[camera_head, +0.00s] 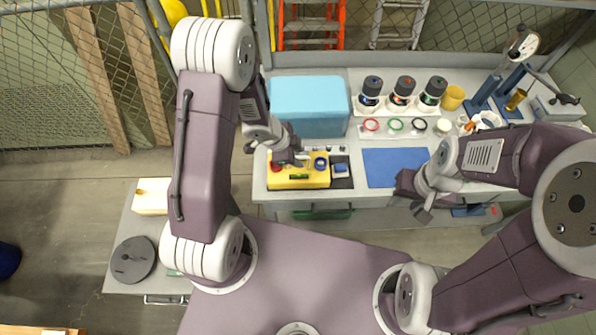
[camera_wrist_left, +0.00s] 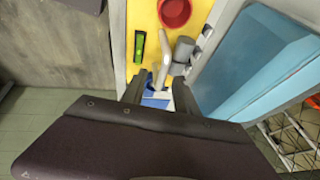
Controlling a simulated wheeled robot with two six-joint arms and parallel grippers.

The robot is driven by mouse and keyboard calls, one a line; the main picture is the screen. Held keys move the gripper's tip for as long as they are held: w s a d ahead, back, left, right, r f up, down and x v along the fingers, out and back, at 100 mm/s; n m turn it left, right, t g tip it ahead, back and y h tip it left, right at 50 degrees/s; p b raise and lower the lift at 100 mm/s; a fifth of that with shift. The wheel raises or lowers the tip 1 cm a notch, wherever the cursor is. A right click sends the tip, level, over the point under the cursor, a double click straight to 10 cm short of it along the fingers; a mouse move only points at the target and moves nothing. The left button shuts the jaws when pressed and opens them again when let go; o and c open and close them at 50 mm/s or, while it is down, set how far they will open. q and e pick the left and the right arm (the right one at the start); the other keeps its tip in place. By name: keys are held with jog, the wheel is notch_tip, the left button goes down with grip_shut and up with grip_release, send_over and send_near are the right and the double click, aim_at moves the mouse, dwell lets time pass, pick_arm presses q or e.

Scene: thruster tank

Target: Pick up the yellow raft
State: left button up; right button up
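The yellow raft (camera_head: 314,176) lies at the left end of the bench, with a red round cup, a green level-like piece and blue parts on it. In the left wrist view the raft (camera_wrist_left: 146,18) shows beyond the fingers with the red cup (camera_wrist_left: 174,12) and a pale grey upright piece (camera_wrist_left: 163,60). My left gripper (camera_head: 291,160) is over the raft's back edge. In the left wrist view its fingers (camera_wrist_left: 158,94) are apart; I cannot tell whether they touch anything.
A light blue box (camera_head: 308,97) stands behind the raft, close to my left gripper. Several dark-topped jars, coloured rings and a yellow cup (camera_head: 453,98) stand to the right. The blue mat (camera_head: 394,167) is bare. A side table (camera_head: 124,281) holds a grey disc.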

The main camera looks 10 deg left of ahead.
pick_arm(q)
jog(key=shift+x, duration=1)
jog(key=shift+w+d+f, duration=0.15)
jog(key=shift+w+f, duration=0.1)
jog(key=shift+s+r, duration=0.1)
jog(key=shift+c, duration=1.2)
grip_shut()
